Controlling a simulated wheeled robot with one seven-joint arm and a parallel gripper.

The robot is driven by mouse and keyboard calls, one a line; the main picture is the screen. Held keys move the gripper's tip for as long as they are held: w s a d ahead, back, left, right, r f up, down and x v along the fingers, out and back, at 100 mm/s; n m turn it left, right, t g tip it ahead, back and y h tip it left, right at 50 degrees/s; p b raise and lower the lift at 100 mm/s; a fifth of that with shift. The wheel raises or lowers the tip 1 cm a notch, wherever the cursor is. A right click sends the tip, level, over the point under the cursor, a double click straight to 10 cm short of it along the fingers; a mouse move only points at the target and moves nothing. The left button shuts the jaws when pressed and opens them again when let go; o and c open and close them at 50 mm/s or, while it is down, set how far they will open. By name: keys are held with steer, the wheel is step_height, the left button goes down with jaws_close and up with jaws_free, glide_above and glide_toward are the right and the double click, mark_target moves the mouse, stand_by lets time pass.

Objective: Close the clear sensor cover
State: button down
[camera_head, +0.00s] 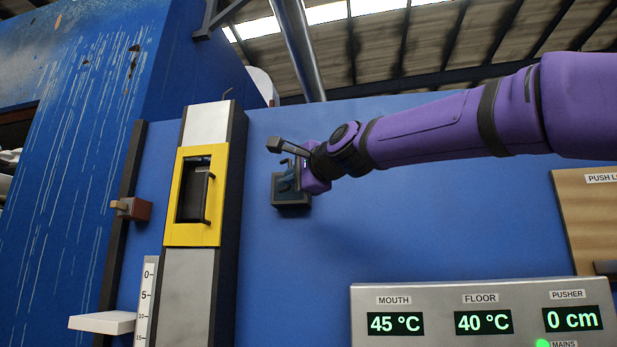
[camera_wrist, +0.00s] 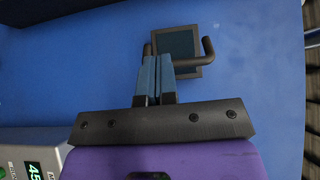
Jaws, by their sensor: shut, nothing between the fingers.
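A small dark box (camera_head: 291,191) is fixed on the blue wall, left of my arm's end. In the wrist view it is a dark square frame with a teal, glassy pane (camera_wrist: 178,42), which I take for the sensor cover. I cannot tell how far the cover stands open. A black bent bar (camera_wrist: 207,47) shows in front of the pane, partly hidden by my fingers. My gripper (camera_wrist: 158,58) is shut and empty, its two blue fingers side by side over the pane's lower left. Touch cannot be told. In the head view my gripper (camera_head: 298,166) is right at the box.
A tall column with a yellow frame and dark handle (camera_head: 202,195) stands left of the box. A metal panel with green readouts (camera_head: 480,300) is at the lower right. A wooden board (camera_head: 590,215) is at the far right. The blue wall below the box is clear.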

steer(key=w+a, duration=0.4)
steer(key=a, duration=0.2)
stand_by(0.3)
steer(key=shift+w+a, duration=0.1)
steer(key=shift+a, duration=0.1)
steer(key=shift+w+a+m+t+h, duration=0.35)
steer(key=shift+w+m+t+h, duration=0.25)
steer(key=shift+h, duration=0.35)
steer(key=shift+w+a+m+t+h, duration=0.3)
steer(key=shift+w+m+t+h, duration=0.3)
steer(key=shift+h, duration=0.35)
steer(key=shift+w+m+h, duration=0.25)
steer(key=shift+m+h, duration=0.05)
